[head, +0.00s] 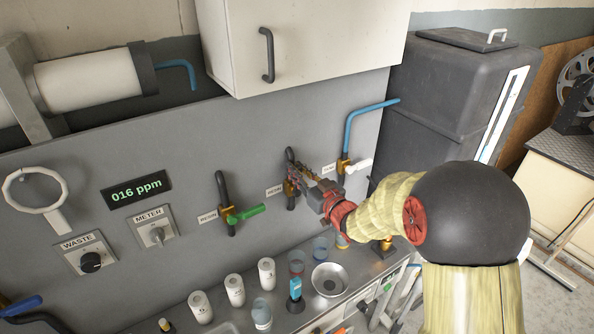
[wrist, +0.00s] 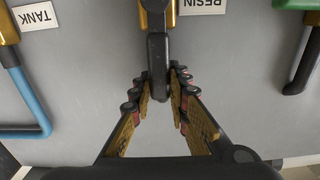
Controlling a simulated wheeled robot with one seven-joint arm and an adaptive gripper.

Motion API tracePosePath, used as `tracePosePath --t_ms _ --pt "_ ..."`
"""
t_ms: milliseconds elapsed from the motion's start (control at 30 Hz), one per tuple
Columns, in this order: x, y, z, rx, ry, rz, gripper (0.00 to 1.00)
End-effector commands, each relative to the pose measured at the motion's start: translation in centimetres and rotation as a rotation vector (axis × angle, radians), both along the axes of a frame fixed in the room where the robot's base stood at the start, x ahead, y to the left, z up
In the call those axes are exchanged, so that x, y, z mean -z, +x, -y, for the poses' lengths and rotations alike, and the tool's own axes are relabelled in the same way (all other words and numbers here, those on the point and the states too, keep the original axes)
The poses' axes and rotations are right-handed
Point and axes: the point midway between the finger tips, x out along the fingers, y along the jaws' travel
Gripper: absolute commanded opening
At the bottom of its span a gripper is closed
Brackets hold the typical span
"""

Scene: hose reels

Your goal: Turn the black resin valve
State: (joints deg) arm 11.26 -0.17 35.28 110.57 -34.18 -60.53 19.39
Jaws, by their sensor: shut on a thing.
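The black resin valve (wrist: 158,62) has a dark handle on a brass body. It is on the grey wall panel, beside an upside-down RESIN label (wrist: 198,6) in the wrist view. My gripper (wrist: 160,88) has its fingers on both sides of the black handle and is shut on its end. In the head view, my gripper (head: 298,178) reaches the middle valve from the right and covers most of it. The handle's exact angle is hidden there.
A green-handled valve (head: 245,213) is to the left and a white-handled tank valve (head: 357,166) close on the right, with a blue pipe (head: 365,112). Bottles and a metal bowl (head: 329,280) stand on the counter below. A cabinet (head: 310,40) hangs above.

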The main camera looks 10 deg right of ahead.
Motion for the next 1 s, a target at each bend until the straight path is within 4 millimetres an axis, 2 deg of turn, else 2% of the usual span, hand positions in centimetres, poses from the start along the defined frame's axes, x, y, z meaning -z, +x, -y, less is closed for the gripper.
tracePosePath --t_ms 267,467,1000 --pt "0.0 0.4 1.2 0.002 0.124 -0.039 0.00" --pt "0.3 0.9 2.7 0.003 0.287 -0.093 0.00" --pt "2.9 2.0 6.4 0.003 0.776 -0.253 0.00"
